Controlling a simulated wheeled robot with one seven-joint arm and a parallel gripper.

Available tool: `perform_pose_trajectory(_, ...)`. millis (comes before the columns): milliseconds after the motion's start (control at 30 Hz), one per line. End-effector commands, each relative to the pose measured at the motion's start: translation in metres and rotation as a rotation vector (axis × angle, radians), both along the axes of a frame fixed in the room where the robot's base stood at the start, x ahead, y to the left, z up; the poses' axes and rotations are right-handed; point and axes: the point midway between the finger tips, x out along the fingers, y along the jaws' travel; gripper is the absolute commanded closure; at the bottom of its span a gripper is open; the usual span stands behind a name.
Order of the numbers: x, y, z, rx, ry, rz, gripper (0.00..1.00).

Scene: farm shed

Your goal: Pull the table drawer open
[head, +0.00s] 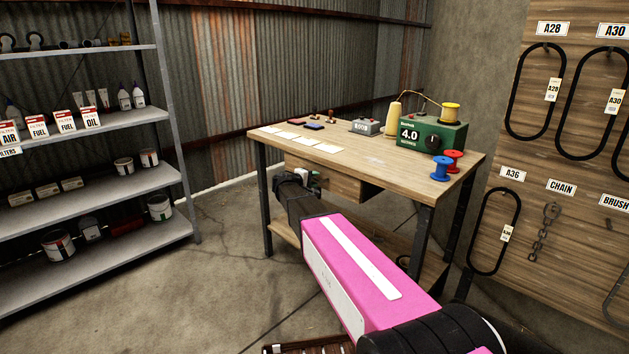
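The wooden workbench table (385,160) stands in the middle of the head view on dark metal legs. Its drawer (342,186) hangs under the tabletop, with a plain wooden front facing me. My pink arm reaches from the bottom right up to the drawer. My gripper (303,177) is at the left part of the drawer front, just below the table edge. The gripper body covers that part of the front, and no handle can be made out. The fingertips are too small and hidden to tell whether they are open or hold anything.
On the tabletop are white cards (306,142), a grey device (365,126), a green box (432,136) and thread spools (441,168). A lower shelf (415,246) runs under the table. Metal shelves (95,190) stand left, a wooden pegboard (570,200) right. The floor between shelves and table is clear.

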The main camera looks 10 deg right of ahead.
Motion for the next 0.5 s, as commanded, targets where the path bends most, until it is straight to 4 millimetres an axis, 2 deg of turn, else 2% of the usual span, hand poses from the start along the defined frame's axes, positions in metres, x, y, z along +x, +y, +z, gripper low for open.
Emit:
perform_pose_trajectory(400,0.0042,-0.0067,-0.0019,0.000,0.000,-0.001,0.63)
perform_pose_trajectory(467,0.0042,-0.0067,-0.0019,0.000,0.000,-0.001,0.82)
perform_pose_trajectory(500,0.0041,-0.0066,-0.0018,0.000,0.000,-0.001,0.95)
